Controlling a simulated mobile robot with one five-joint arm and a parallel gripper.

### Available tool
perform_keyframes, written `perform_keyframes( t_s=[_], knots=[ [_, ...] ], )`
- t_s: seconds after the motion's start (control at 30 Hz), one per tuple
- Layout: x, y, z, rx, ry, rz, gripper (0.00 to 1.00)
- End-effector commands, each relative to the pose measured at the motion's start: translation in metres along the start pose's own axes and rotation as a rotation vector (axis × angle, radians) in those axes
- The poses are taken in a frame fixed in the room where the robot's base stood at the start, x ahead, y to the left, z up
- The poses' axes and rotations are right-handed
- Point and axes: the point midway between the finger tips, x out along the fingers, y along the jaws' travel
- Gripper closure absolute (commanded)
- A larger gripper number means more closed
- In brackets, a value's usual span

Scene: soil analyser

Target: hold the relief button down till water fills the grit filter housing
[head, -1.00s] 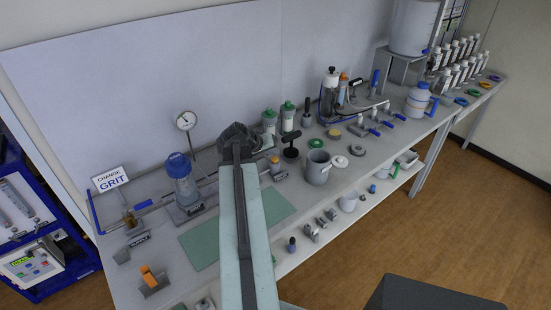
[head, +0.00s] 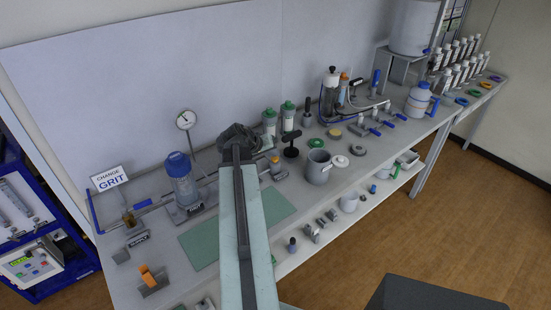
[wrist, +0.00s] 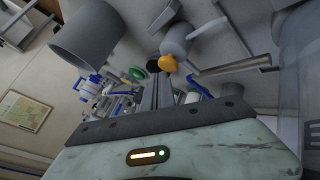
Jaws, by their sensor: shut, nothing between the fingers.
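The grit filter housing (head: 182,182) is a clear upright cylinder with a blue cap, on the left part of the bench. Its water level is too small to tell. A clear cylinder wall, apparently this housing, fills the right edge of the wrist view (wrist: 300,65). An orange knob (head: 275,160) tops a small metal fitting to the right of my gripper; I cannot tell whether it is the relief button. An orange knob also shows in the wrist view (wrist: 168,63), just beyond the fingertips. My gripper (wrist: 158,82) is shut and empty; contact with the knob is unclear.
A round gauge (head: 186,120) stands behind the housing. A grey jug (head: 318,168), black-handled tool (head: 291,146) and green-capped bottles (head: 269,122) stand to the right. A green mat (head: 200,245) lies in front, partly under my arm. A "CHANGE GRIT" sign (head: 110,180) stands left.

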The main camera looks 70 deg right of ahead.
Motion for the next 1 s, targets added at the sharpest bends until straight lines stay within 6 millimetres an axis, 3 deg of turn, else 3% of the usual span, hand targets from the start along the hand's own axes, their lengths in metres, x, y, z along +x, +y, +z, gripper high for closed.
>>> perform_keyframes(
  t_s=[1.0],
  knots=[
    [0.0084, -0.0053, 0.0061, 0.001, -0.001, 0.0, 1.0]
  ],
)
